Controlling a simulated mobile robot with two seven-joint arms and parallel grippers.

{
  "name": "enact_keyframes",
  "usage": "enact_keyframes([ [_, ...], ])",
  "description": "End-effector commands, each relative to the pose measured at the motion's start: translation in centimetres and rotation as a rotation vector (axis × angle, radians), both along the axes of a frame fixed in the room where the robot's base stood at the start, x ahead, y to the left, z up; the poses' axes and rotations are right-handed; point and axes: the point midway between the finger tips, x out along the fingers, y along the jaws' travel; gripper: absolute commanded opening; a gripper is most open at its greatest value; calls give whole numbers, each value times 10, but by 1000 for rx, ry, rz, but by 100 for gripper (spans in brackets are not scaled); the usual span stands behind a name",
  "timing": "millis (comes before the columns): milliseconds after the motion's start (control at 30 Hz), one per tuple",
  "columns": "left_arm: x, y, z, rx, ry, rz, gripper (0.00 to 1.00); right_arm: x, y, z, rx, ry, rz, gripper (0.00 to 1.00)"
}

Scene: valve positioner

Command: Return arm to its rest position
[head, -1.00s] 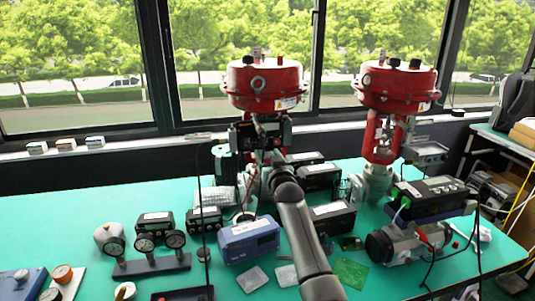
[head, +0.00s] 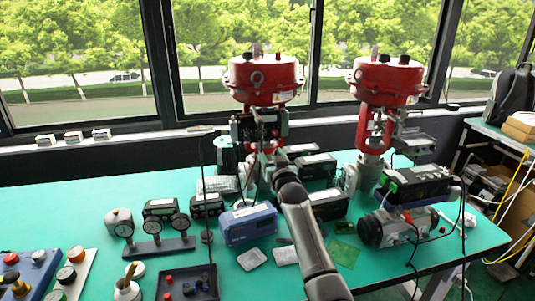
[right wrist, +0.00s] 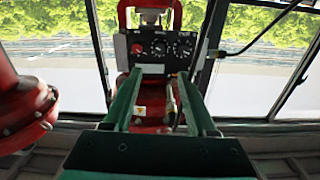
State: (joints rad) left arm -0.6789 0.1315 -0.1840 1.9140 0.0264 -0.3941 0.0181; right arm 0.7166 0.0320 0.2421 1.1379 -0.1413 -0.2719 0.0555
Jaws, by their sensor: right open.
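My right arm reaches from the bottom of the head view to the left of two red-topped valves (head: 265,78). My right gripper (head: 262,142) is at this valve's upright, small and partly hidden by my own wrist. In the right wrist view its two green fingers (right wrist: 157,82) are apart with nothing clearly held between them. A dark positioner panel (right wrist: 165,48) with a red button and dials is straight ahead of the fingertips, on the red valve frame. I cannot tell whether the fingers touch anything. My left gripper does not show.
A second red valve (head: 388,80) stands to the right; its red housing seems to show at left in the wrist view. The green table (head: 60,205) holds a blue box (head: 248,223), a gauge stand (head: 155,248) and a grey actuator (head: 395,226). Windows are behind.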

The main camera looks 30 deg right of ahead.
Motion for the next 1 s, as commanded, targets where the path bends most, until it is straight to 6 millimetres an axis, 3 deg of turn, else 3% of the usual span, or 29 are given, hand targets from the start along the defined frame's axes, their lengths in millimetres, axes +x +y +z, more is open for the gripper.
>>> enact_keyframes([
  [267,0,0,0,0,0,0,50,-4,0,-8,-3,19,1,57],
  [367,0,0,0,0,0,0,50,-20,3,-34,-14,85,6,57],
  [467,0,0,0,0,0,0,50,-51,11,-75,-29,200,19,57],
  [667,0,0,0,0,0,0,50,-144,41,-159,-54,483,76,57],
  [800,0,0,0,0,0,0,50,-223,69,-204,-61,685,133,57],
  [1000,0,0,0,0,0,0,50,-335,106,-236,-57,940,224,57],
])
